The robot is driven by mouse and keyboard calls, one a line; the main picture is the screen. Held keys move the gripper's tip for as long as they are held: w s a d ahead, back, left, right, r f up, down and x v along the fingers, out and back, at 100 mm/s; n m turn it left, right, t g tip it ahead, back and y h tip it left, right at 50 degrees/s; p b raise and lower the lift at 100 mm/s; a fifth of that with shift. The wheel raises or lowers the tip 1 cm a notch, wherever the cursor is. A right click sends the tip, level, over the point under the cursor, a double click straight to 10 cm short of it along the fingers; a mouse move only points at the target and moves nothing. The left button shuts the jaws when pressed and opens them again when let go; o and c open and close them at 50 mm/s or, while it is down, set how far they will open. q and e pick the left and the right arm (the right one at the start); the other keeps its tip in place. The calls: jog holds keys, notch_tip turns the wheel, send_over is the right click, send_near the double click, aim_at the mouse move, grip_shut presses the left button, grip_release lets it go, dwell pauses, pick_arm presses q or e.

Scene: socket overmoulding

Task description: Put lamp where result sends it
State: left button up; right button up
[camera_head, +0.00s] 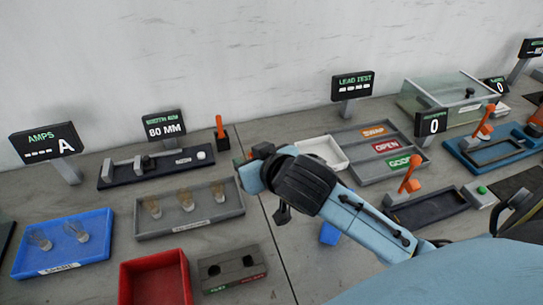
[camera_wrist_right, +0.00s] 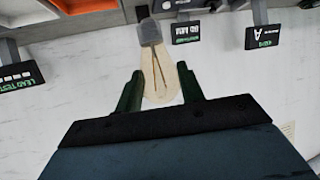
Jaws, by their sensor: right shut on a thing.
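My right gripper (camera_wrist_right: 160,92) is shut on a lamp (camera_wrist_right: 158,72), a clear bulb with a grey base that points up in the wrist view. In the head view my right arm reaches in from the right, and the lamp and fingertips cannot be made out. The lead test display (camera_head: 353,86) shows dashes. The sorting tray beside it has labels SWAP (camera_head: 374,132), OPEN (camera_head: 386,146) and GOOD (camera_head: 399,162). The amps display (camera_head: 44,143) shows dashes and A. Another display (camera_head: 164,127) reads 80 MM. My left gripper is out of view.
A grey tray (camera_head: 231,209) holds several lamps; a blue tray (camera_head: 75,261) holds two. A red bin (camera_head: 155,262), a grey box with two holes (camera_head: 233,269), a white tray (camera_head: 326,150) and a glass-sided box (camera_head: 425,105) stand around. Orange-handled fixtures (camera_head: 411,180) are at the right.

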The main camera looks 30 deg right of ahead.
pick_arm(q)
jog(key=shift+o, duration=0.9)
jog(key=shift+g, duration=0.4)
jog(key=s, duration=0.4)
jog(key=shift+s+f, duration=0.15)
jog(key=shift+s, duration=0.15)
pick_arm(e)
jog(key=w+d+f+n+y, duration=0.2)
jog(key=w+f+n+y, duration=0.2)
jog(key=f, duration=0.3)
jog(key=w+d+g, duration=0.1)
jog(key=w+d, duration=0.5)
jog(key=d, duration=0.6)
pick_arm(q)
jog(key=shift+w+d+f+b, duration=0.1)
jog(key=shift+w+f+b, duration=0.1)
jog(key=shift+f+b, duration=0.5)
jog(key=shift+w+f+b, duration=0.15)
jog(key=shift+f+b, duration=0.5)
pick_arm(e)
jog(key=shift+y, duration=0.3)
jog(key=shift+w+a+f, duration=0.1)
jog(key=shift+f, duration=2.45)
jog(key=shift+w+a+f, duration=0.1)
jog(key=shift+f, duration=2.45)
